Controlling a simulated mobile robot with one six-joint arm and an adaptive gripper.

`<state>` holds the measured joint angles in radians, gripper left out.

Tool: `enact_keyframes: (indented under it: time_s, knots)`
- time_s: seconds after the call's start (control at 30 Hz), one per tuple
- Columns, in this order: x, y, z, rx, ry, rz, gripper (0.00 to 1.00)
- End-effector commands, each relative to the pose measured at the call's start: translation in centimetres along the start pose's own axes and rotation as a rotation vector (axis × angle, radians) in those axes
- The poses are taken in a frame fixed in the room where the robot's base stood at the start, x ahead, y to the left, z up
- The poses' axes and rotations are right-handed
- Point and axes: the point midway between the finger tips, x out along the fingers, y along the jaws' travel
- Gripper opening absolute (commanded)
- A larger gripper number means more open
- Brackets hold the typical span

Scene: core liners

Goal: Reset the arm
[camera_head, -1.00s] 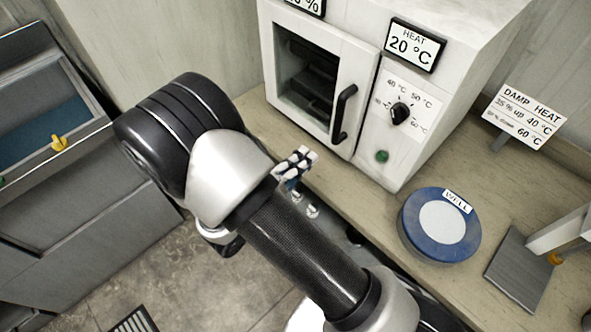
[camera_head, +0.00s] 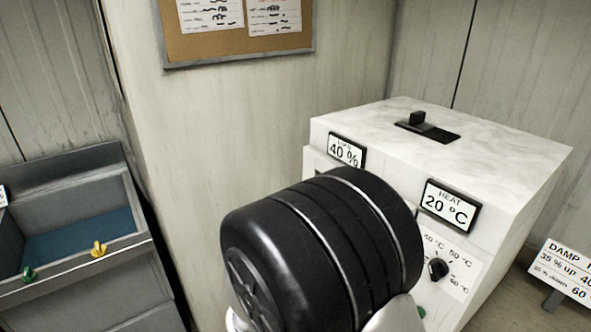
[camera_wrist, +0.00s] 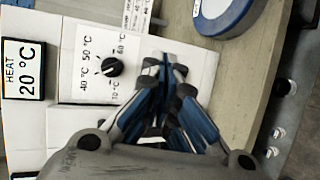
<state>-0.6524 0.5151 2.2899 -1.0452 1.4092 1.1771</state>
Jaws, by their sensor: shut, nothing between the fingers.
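My gripper (camera_wrist: 165,65) shows in the wrist view with its blue and grey fingers together and nothing between them. It is in front of the white oven's control panel, with the dial (camera_wrist: 112,67) just left of the fingertips. In the head view my black and silver arm joint fills the lower middle, and my gripper is out of sight. The arm hides most of the oven's front.
The white oven (camera_head: 450,140) stands right, its displays reading 40 % and 20 °C. A blue round container (camera_wrist: 222,14) lies on the bench. A grey bin (camera_head: 75,262) with yellow and green knobs is left. A damp heat sign (camera_head: 565,272) stands far right.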

Motion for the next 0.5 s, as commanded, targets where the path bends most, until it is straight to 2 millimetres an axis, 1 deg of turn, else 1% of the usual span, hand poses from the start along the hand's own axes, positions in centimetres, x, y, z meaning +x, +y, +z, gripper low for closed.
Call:
enact_keyframes:
  time_s: [0.03, 0.1, 0.2, 0.3, 0.4, 0.5]
  knots:
    - [0.6, 1.1, 1.6, 0.022, -0.060, -0.083, 0.00]
    - [1.0, 1.9, 3.8, 0.033, -0.127, -0.201, 0.00]
    - [1.0, 2.5, 6.5, 0.059, -0.190, -0.376, 0.00]
    - [0.5, 2.9, 8.7, 0.100, -0.212, -0.554, 0.00]
    - [-0.6, 3.2, 10.3, 0.155, -0.192, -0.725, 0.00]
    - [-1.9, 3.7, 11.3, 0.224, -0.134, -0.879, 0.00]
